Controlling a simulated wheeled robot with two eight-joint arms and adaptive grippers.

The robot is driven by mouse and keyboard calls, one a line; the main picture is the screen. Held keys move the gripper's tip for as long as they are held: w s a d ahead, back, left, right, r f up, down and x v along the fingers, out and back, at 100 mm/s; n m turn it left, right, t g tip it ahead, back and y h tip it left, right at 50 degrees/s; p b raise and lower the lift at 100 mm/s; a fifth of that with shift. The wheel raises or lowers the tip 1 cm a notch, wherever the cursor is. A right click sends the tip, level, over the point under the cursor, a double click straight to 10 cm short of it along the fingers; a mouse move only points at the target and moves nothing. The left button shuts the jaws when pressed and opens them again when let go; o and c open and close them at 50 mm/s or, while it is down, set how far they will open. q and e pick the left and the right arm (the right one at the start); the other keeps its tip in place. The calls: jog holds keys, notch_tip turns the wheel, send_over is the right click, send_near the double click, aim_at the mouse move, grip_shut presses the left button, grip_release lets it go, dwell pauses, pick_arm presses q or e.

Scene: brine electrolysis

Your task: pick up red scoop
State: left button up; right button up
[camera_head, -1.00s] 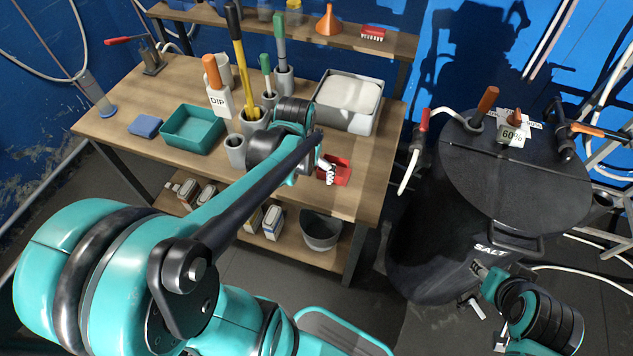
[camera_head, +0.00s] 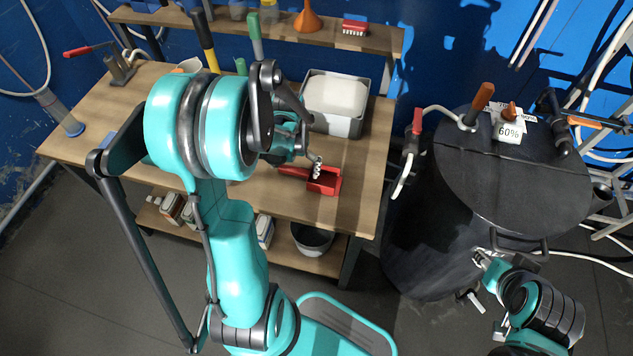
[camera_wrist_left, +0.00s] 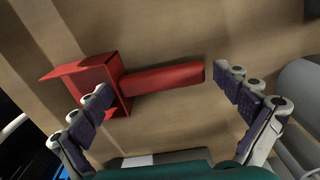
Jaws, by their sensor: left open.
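The red scoop (camera_head: 325,181) lies on the wooden table near its front right edge, with its handle pointing left. In the left wrist view the scoop's red handle (camera_wrist_left: 165,77) crosses between my left gripper's fingers, and its open pan sits at the left finger. My left gripper (camera_head: 306,164) is open and above the scoop; one finger shows over the pan in the head view, and the other is hidden by the arm. My right gripper (camera_head: 482,259) is at the right, by the black drum, far from the scoop; its jaws are too small to judge.
A grey bin (camera_head: 344,126) with white contents stands behind the scoop. A shelf (camera_head: 365,40) at the back holds an orange funnel (camera_head: 307,20) and a red brush (camera_head: 355,25). The black drum (camera_head: 440,215) stands right of the table. My left arm hides much of the table's left half.

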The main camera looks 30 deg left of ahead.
pick_arm(q)
jog(key=shift+f, duration=0.2)
jog(key=c, duration=1.1)
jog(key=shift+o, duration=0.2)
jog(key=shift+r, duration=0.1)
